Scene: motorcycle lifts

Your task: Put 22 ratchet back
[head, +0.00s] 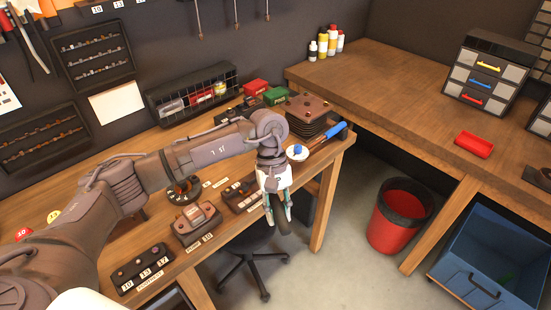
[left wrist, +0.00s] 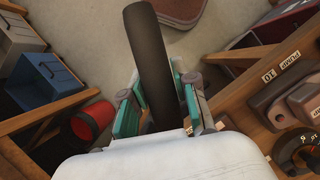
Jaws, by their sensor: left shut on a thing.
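My left gripper (head: 277,208) is shut on a dark, rounded, handle-like thing (head: 284,228). It is held beyond the front edge of the workbench (head: 225,243), above the floor. In the left wrist view, the teal fingers of the gripper (left wrist: 158,108) stand on both sides of this thing (left wrist: 150,55), which points away from the wrist. No size mark shows on it, so I cannot tell if it is the 22 ratchet. A black holder (head: 141,270) with number labels sits at the bench's front left. Another labelled holder (head: 240,193) lies near the gripper.
A brown fixture block (head: 198,224) stands between the holders. A stack of dark plates (head: 307,116) and a blue-handled tool (head: 337,131) lie at the bench's right end. A black stool (head: 255,262), a red bin (head: 399,216) and a blue crate (head: 493,262) stand on the floor.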

